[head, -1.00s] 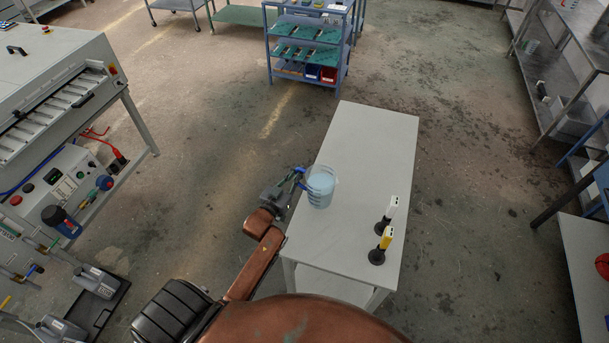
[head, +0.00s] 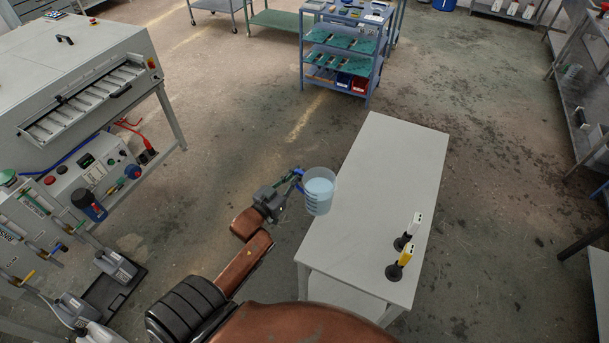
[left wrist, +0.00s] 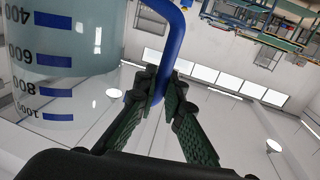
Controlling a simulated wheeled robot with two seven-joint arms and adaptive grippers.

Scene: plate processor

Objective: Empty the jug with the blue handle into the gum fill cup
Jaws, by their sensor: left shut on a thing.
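The jug (head: 319,194) is clear with pale blue liquid inside, and looks upright in the head view. My left gripper (head: 296,180) is shut on its blue handle and holds it over the table's left edge. In the left wrist view the jug (left wrist: 60,60) shows blue volume marks, and the handle (left wrist: 172,50) runs between the fingers of the gripper (left wrist: 165,90). A dark cup or bottle with blue on it (head: 88,207) sits on the machine at the left; I cannot tell whether it is the gum fill cup. My right gripper is not in view.
The white table (head: 375,190) carries a white-topped tool (head: 409,232) and a yellow-topped tool (head: 402,265) on dark bases. The grey plate processor (head: 85,90) stands at the left, with grey canisters (head: 115,266) low beside it. Open floor lies between it and the table.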

